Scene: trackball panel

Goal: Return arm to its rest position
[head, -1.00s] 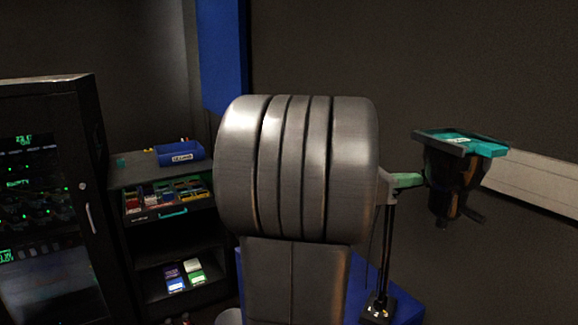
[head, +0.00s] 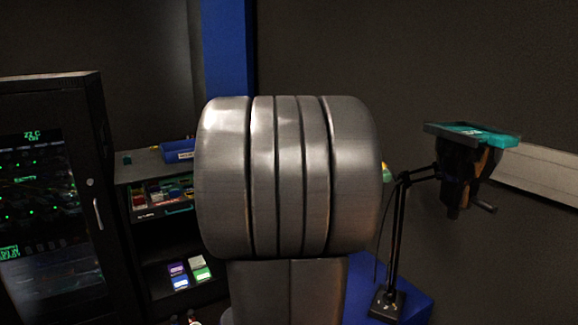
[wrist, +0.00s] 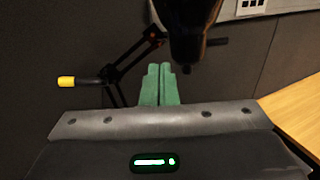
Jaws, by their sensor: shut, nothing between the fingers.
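My gripper (wrist: 160,88) shows in the wrist view as two green fingers side by side. They are shut with nothing between them. They point toward a jointed black stand arm (wrist: 130,60) and a dark hanging body (wrist: 193,35), with no clear contact. In the head view a thick grey ribbed link of my arm (head: 290,180) fills the middle and hides most or all of my gripper.
At right, the black stand (head: 398,230) on a blue base (head: 418,295) carries a dark device with a teal-topped tray (head: 480,136). At left are a dark cabinet (head: 50,180) and a shelf with a blue bin (head: 180,152). A wooden surface (wrist: 295,115) lies right in the wrist view.

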